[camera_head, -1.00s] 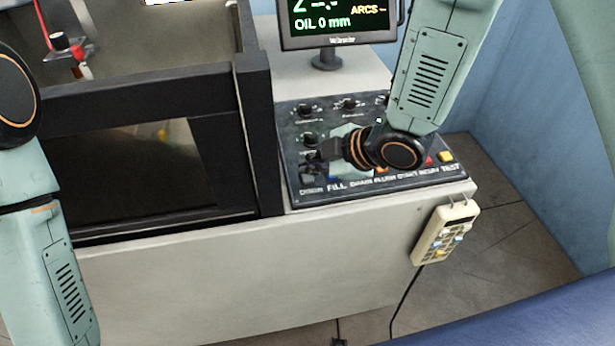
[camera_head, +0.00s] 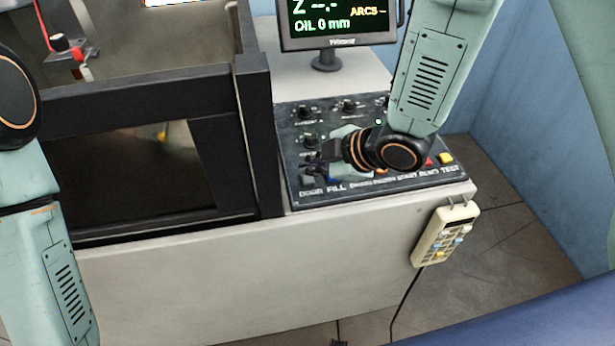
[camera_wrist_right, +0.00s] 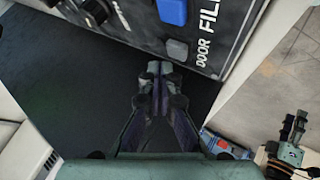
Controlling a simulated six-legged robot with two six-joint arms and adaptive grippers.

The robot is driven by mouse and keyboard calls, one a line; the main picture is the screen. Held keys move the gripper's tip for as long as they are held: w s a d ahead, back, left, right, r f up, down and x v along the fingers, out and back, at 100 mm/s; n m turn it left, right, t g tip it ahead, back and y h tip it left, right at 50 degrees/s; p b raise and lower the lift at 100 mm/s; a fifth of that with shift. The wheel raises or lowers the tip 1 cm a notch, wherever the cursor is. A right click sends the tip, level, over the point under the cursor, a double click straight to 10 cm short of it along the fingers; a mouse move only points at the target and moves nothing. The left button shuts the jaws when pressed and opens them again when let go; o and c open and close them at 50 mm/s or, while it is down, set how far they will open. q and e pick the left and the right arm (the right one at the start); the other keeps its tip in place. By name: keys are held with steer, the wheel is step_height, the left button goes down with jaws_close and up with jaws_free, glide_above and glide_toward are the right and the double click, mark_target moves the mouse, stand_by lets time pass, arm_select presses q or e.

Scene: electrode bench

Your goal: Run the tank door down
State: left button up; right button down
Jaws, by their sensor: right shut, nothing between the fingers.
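The tank (camera_head: 252,120) stands at the left with a black frame. Its front has a dark pane (camera_head: 120,185); I cannot tell how high the door stands. My right gripper (camera_head: 316,166) is shut and empty, low over the left end of the control panel (camera_head: 290,150), by the DOOR label. In the right wrist view its fingertips (camera_wrist_right: 160,70) are beside the grey DOOR button (camera_wrist_right: 177,50); I cannot tell whether they touch it. What looks like my left gripper (camera_wrist_right: 294,125) shows at the lower right of that view, its opening unclear.
A blue button (camera_wrist_right: 172,12) by the FILL label is close to the grey one. A monitor (camera_head: 338,28) stands behind the panel, reading OIL 0 mm.

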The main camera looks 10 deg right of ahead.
steer(key=shift+f, duration=0.2)
steer(key=shift+f, duration=0.25)
